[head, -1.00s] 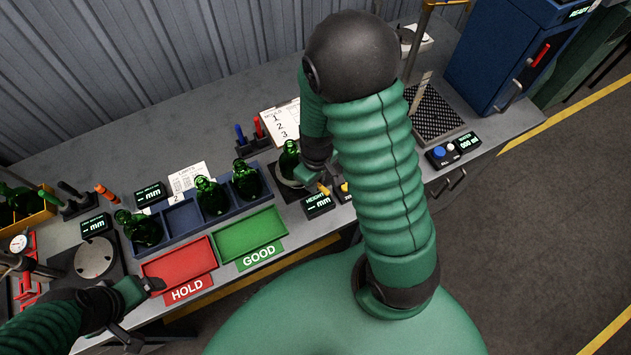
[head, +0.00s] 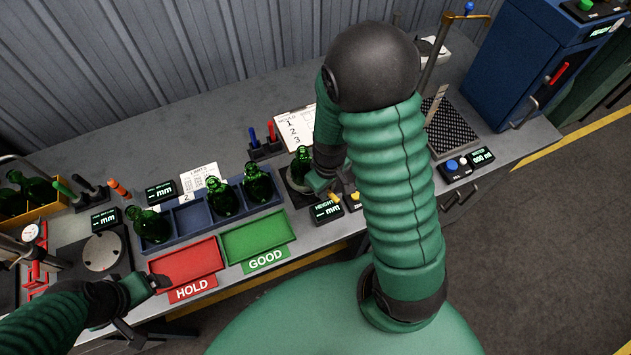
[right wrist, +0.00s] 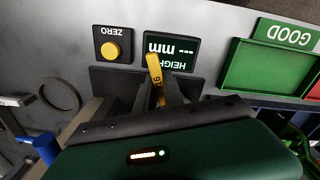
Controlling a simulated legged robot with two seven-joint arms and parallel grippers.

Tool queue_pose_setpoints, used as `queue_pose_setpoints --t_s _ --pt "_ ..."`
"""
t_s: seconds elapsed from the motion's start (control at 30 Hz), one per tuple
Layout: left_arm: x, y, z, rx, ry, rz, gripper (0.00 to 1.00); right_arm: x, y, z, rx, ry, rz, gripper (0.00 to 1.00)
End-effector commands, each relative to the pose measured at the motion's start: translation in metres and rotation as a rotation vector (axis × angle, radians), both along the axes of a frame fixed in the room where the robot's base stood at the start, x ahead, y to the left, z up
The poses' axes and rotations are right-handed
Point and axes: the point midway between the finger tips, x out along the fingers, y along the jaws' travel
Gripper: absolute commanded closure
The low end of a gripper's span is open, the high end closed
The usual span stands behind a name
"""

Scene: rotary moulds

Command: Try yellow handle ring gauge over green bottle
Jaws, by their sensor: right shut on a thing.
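A green bottle (head: 301,166) stands upright on the dark height station behind the displays in the head view. My right gripper (head: 322,184) is beside it, partly hidden by my own arm. In the right wrist view, the gripper (right wrist: 166,95) is shut on the yellow handle (right wrist: 155,72) of the ring gauge. The gauge's ring is hard to make out by the bottle; I cannot tell whether it is around the neck. My left gripper (head: 158,281) hangs by the red HOLD tray, its fingers too small to judge.
A blue rack (head: 190,214) holds several green bottles. The red HOLD tray (head: 187,262) and green GOOD tray (head: 258,236) are empty in front of it. The HEIGHT display (head: 326,210) is close to my right gripper. A marker stand (head: 265,148) and clipboard (head: 293,125) are behind.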

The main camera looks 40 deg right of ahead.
Motion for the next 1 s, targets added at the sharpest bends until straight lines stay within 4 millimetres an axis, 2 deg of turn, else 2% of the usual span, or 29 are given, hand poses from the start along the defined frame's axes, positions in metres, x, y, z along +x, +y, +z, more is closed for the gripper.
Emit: queue_pose_setpoints --t_s 0.6,1.0 --pt "0.000 0.000 0.001 0.000 0.000 0.000 0.13 0.000 0.000 0.001 0.000 -0.001 0.000 1.00" --pt "0.000 0.000 0.027 0.000 0.000 0.000 0.13 0.000 0.000 0.029 0.000 -0.001 0.000 1.00"
